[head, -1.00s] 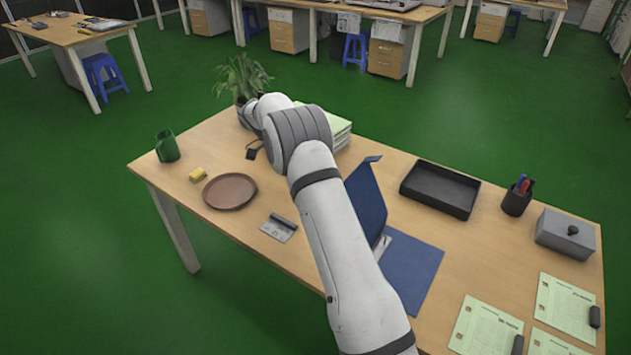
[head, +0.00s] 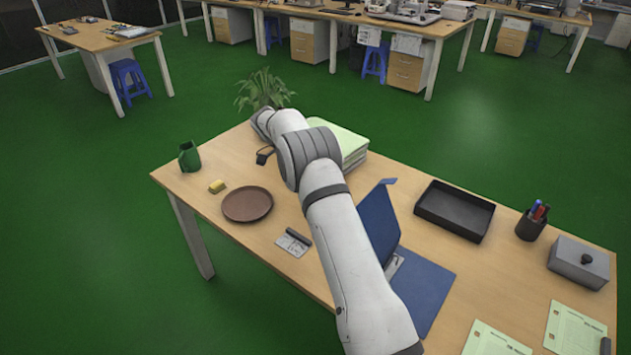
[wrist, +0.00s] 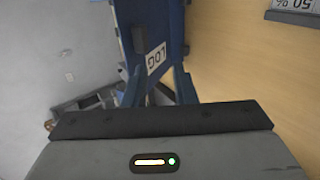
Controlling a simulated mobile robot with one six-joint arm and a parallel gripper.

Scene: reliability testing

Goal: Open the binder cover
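A blue binder (head: 424,290) lies on the wooden table, with its cover (head: 376,226) standing raised at a steep angle. A strip of its metal fitting shows between cover and base. In the wrist view, the blue cover (wrist: 147,22) with a white "LDG" label (wrist: 156,58) fills the upper middle. My gripper (wrist: 158,82) shows two bluish prongs standing apart, just below the label. I cannot tell whether they touch the cover. In the head view my arm hides the gripper and part of the binder.
A black tray (head: 422,204), a pen cup (head: 531,224) and a grey box (head: 579,260) stand right of the binder. A paper stack (head: 352,143) is behind my arm.

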